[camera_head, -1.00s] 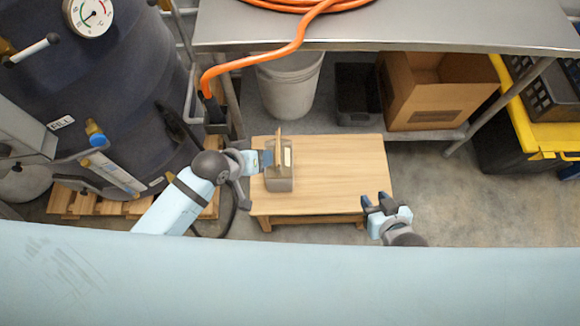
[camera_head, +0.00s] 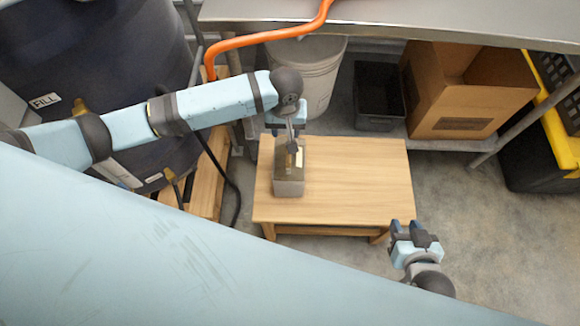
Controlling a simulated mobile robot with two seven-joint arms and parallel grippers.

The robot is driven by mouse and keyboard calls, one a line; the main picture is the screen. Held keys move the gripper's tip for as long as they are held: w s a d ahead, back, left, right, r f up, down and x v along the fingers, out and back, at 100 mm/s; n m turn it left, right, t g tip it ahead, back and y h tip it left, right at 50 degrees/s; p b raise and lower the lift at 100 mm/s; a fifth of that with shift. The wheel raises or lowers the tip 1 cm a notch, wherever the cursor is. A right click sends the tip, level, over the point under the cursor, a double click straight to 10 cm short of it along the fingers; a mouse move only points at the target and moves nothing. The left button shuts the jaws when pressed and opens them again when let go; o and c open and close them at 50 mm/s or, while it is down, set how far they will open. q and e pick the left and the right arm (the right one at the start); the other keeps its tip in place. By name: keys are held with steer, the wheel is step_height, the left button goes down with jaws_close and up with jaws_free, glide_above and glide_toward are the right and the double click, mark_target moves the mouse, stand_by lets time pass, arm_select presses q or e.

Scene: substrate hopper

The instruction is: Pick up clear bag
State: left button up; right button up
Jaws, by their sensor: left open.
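The clear bag (camera_head: 289,186), a boxy see-through bag with dark brown content and a pale patch near its top, stands on the left part of a low wooden table (camera_head: 355,190). My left gripper (camera_head: 292,146) is open and points down at the top of the bag. Its fingertips overlap the bag's upper part in the picture, and I cannot tell whether they touch it. My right gripper (camera_head: 403,225) is empty beside the table's front right corner, with its fingers apart.
A dark blue tank (camera_head: 85,60) on a wooden pallet (camera_head: 205,190) stands at the left. A metal bench (camera_head: 420,22) with an orange hose (camera_head: 265,37) runs across the back. Below it are a white bucket (camera_head: 310,75), a black bin (camera_head: 378,95) and a cardboard box (camera_head: 455,110). The table's right part is clear.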

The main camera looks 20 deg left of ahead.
mark_target(289, 163)
arm_select(q)
steer(key=shift+w+d+f+b, duration=0.15)
steer(key=shift+f+b, duration=0.2)
steer(key=shift+f, duration=1.2)
steer(key=shift+d+f+b, duration=0.1)
steer(key=shift+f+b, duration=0.3)
steer(key=shift+f, duration=1.1)
steer(key=shift+w+d+f+b, duration=0.15)
steer(key=shift+f+b, duration=0.2)
steer(key=shift+f, duration=1.2)
steer(key=shift+s, duration=0.1)
steer(key=shift+c, duration=0.2)
jaws_close()
steer(key=shift+r, duration=0.15)
